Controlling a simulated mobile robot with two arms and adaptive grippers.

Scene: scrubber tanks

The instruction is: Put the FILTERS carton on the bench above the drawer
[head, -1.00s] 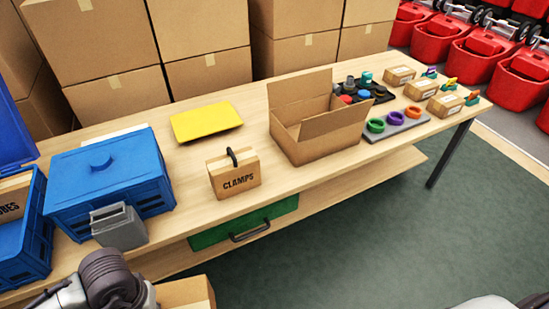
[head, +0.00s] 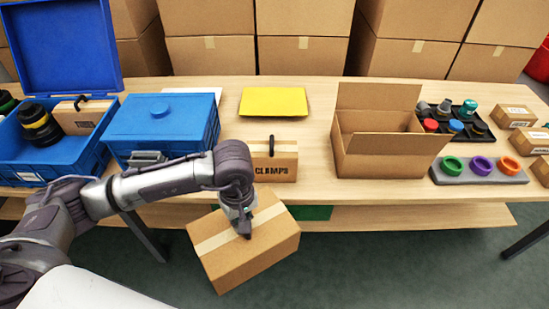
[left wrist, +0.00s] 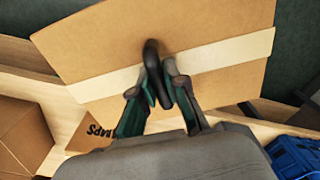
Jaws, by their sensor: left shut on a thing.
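My left gripper (head: 242,226) is shut on the black handle on top of a brown taped carton (head: 265,250). The carton hangs tilted in front of the bench's front edge, below the bench top. In the left wrist view the fingers (left wrist: 163,88) close around the handle, and the carton (left wrist: 215,25) fills the upper part. No lettering shows on it, so I cannot read its name. The bench (head: 310,140) has a green drawer (head: 316,213) under its top, mostly hidden behind the held carton. My right gripper is not in view.
The CLAMPS carton (head: 285,165) stands on the bench near its front edge, above the drawer. A yellow plate (head: 273,101) lies behind it. A closed blue crate (head: 165,120) is left and an open cardboard box (head: 385,155) right. Bare bench top lies between CLAMPS and the open box.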

